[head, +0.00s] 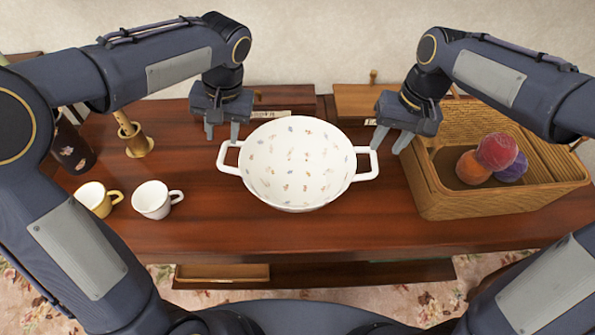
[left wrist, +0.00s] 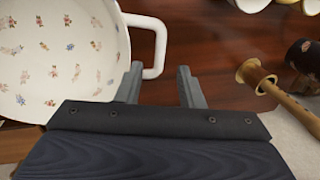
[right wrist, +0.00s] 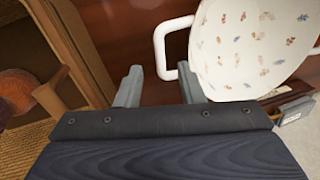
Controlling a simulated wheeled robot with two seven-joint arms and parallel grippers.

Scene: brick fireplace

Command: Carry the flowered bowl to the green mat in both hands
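The white flowered bowl (head: 297,165) stands upright on the wooden table (head: 300,232), with a handle on its left and right sides. My left gripper (head: 221,130) is open and empty, just behind the left handle (left wrist: 155,45). In the left wrist view its fingers (left wrist: 158,82) are spread, with the handle ahead of them and slightly to the left. My right gripper (head: 392,138) is open and empty behind the right handle (right wrist: 168,45). In the right wrist view its fingers (right wrist: 160,85) point toward that handle. I see no green mat clearly in any view.
Right of the bowl stands a wicker basket (head: 432,200) with several yarn balls (head: 497,151). On the left are a white mug (head: 152,200), a yellow-handled mug (head: 95,198), a brass-coloured holder (head: 139,146) and a dark patterned vase (head: 72,148). The table in front of the bowl is clear.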

